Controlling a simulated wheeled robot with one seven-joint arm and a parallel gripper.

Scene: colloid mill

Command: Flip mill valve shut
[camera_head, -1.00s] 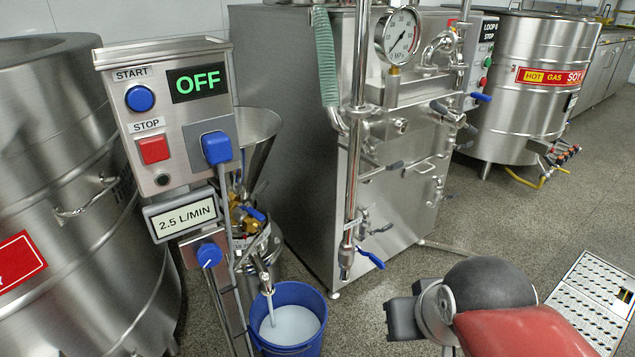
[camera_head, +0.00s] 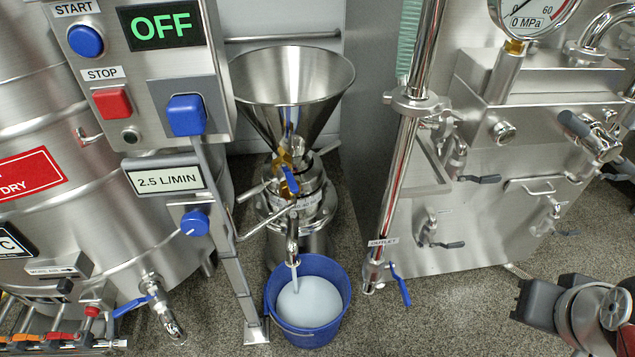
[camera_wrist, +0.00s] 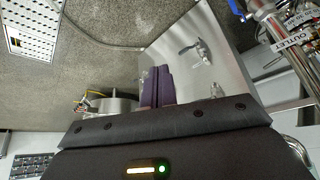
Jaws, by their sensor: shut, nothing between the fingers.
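The colloid mill (camera_head: 300,215) stands on the floor in the head view, with a steel funnel hopper (camera_head: 285,90) on top. A brass valve with a blue lever (camera_head: 290,180) sits just below the hopper; the lever hangs tilted downward. A spout below it runs into a blue bucket (camera_head: 312,335) holding pale liquid. My gripper (camera_head: 524,300) is at the lower right of the head view, well apart from the mill. In the wrist view its fingers (camera_wrist: 157,72) are together and empty. The mill does not show clearly in the wrist view.
A control box reading OFF (camera_head: 155,27) stands left of the mill on a post. A vertical outlet pipe (camera_head: 405,170) with a blue lever (camera_head: 401,287) stands between the mill and my gripper. The steel machine (camera_head: 495,190) is behind. Open floor (camera_head: 440,315) lies in front.

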